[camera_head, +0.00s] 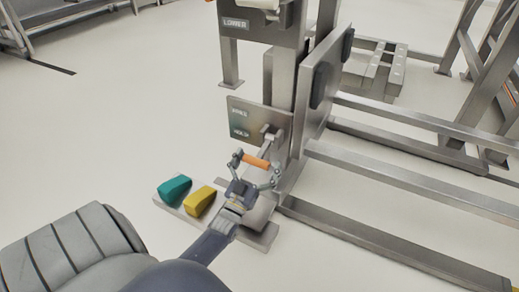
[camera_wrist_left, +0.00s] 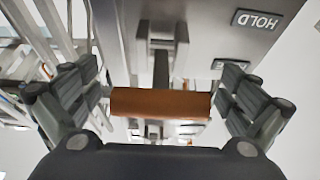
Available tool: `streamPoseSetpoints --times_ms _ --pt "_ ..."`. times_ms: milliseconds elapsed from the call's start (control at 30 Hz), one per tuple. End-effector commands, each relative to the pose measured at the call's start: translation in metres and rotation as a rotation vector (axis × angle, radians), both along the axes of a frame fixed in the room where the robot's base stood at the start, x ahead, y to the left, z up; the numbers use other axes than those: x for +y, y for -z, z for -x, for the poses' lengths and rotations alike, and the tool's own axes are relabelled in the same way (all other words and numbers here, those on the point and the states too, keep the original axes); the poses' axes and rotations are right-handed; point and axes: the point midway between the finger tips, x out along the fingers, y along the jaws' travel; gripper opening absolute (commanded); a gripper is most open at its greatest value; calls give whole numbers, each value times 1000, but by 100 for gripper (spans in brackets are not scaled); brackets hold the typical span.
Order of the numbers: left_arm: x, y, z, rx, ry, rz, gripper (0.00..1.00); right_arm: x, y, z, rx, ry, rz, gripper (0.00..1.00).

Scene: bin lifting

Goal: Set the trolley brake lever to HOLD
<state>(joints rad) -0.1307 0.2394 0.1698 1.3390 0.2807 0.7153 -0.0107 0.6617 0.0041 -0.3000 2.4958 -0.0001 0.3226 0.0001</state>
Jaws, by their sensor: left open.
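The brake lever's orange grip (camera_head: 256,161) sits at the end of a metal arm (camera_head: 268,145) in front of a metal plate (camera_head: 245,119) with two labels, the lower one reading HOLD. My left gripper (camera_head: 256,172) is open, with its fingers on either side of the orange grip. In the left wrist view the orange grip (camera_wrist_left: 160,104) lies crosswise between the fingertips, close to both; I cannot tell whether they touch it. The HOLD label (camera_wrist_left: 262,20) shows upside down at the upper right there. My right gripper is not in view.
A teal pedal (camera_head: 175,188) and a yellow pedal (camera_head: 200,200) sit on a low plate left of my left gripper. An upper panel (camera_head: 262,22) has a label that seems to read LOWER. Metal rails (camera_head: 400,189) run along the right.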

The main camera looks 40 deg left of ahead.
Motion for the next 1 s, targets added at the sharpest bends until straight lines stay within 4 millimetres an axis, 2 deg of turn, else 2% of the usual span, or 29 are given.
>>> streamPoseSetpoints --times_ms 233,600,733,967,1000 --pt "-2 3 9 -2 -1 0 100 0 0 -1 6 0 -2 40" --pt "-14 26 60 1 0 0 100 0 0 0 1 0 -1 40" --pt "-16 29 67 0 0 0 100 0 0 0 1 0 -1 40" --pt "-16 29 67 -1 0 0 100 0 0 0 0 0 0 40" --pt "-16 29 67 -1 0 0 95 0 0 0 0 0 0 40"
